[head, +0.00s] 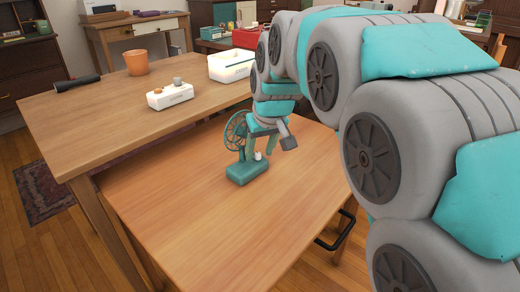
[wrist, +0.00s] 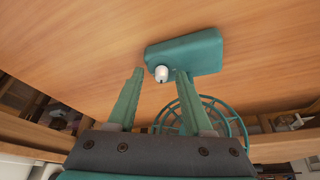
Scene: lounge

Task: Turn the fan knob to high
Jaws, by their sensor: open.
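A teal desk fan stands on the wooden table, with its round cage (head: 236,131) behind its box-shaped base (head: 246,173). In the wrist view the base (wrist: 190,52) lies beyond the fingertips and the cage (wrist: 215,120) is partly behind the right finger. The small white knob (wrist: 161,73) sits on the base near its edge; it also shows in the head view (head: 258,156). A small dark mark shows on the knob, but its setting is not readable. My gripper (wrist: 160,76) is open, its fingertips on either side of the knob, with gaps visible.
The front table (head: 250,225) is clear around the fan.

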